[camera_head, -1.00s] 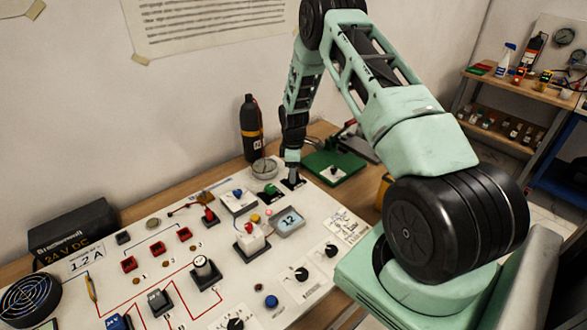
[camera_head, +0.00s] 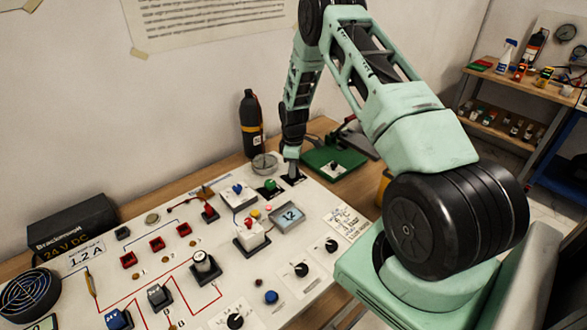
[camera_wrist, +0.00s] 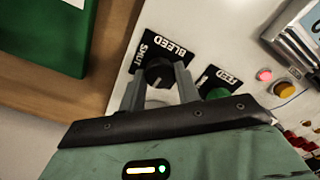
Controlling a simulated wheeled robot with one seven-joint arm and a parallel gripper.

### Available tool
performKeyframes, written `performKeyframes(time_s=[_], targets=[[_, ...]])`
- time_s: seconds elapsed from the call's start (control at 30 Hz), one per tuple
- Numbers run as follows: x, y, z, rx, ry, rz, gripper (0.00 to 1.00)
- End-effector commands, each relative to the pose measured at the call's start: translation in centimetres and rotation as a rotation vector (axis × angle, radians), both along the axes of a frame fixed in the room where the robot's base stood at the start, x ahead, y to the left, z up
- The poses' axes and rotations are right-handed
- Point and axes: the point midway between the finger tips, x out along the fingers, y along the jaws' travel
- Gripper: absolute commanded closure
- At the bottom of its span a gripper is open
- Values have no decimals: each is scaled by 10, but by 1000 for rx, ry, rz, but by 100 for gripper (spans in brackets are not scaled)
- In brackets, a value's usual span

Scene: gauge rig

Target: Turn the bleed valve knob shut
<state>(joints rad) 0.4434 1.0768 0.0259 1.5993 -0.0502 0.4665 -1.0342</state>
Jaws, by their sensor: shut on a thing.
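The bleed valve knob (camera_wrist: 159,73) is a small dark round knob on a black plate (camera_wrist: 165,45) marked BLEED and SHUT in the wrist view. My gripper (camera_wrist: 158,86) has one finger on each side of the knob and is shut on it. In the head view my gripper (camera_head: 292,168) reaches down to the black plate (camera_head: 293,179) at the panel's far right corner. The knob itself is hidden there by the gripper. I cannot read the knob's exact angle.
A green feed knob (camera_wrist: 217,94) sits close to the right of my fingers in the wrist view. A grey display box (camera_head: 287,218) and a round gauge (camera_head: 264,163) are nearby on the panel. A green board (camera_head: 335,164) lies beyond the panel. A black bottle (camera_head: 251,125) stands by the wall.

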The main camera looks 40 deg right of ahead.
Motion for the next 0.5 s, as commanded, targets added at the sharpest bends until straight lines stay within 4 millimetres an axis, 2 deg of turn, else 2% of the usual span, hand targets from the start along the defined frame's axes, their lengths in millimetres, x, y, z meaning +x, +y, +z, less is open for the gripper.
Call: performKeyframes(time_s=[0.5], targets=[[1, -1, -3, -2, -2, -437, 90]])
